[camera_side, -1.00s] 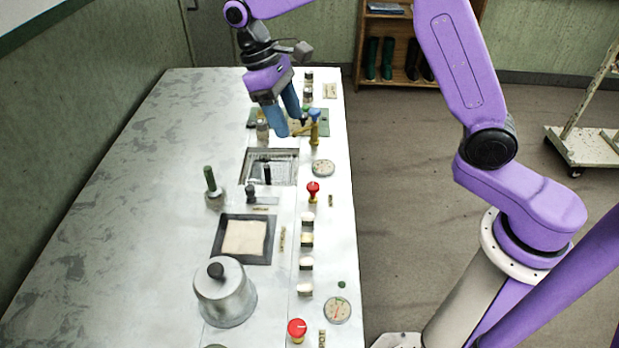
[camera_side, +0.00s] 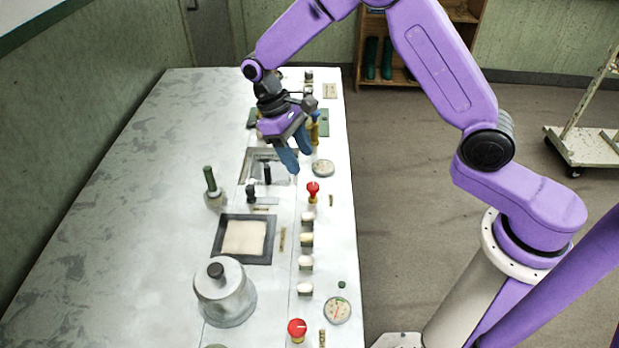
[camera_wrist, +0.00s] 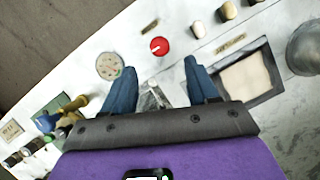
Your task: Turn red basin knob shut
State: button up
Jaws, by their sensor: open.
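Two red knobs stand along the right side of the metal bench in the side view. The farther red knob (camera_side: 313,188) is small, on a red stem with a yellowish base. The nearer red knob (camera_side: 297,328) is broader with a pale line on top. I cannot tell from labels which one the task names. My gripper (camera_side: 297,162) is open and empty, pointing down above the bench, just beyond and left of the farther knob. In the wrist view a red knob (camera_wrist: 159,46) shows ahead of the gap between my fingers (camera_wrist: 160,68), apart from them.
A round dial (camera_side: 323,168) and a blue-and-yellow valve (camera_side: 315,128) stand close to my gripper. Several pale knobs (camera_side: 306,240) line the bench between the red ones.

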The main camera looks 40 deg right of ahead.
aim_at(312, 185)
jog(key=x, duration=0.7)
jog(key=shift+s+f, duration=0.1)
jog(key=shift+f, duration=0.05)
jog(key=c, duration=1)
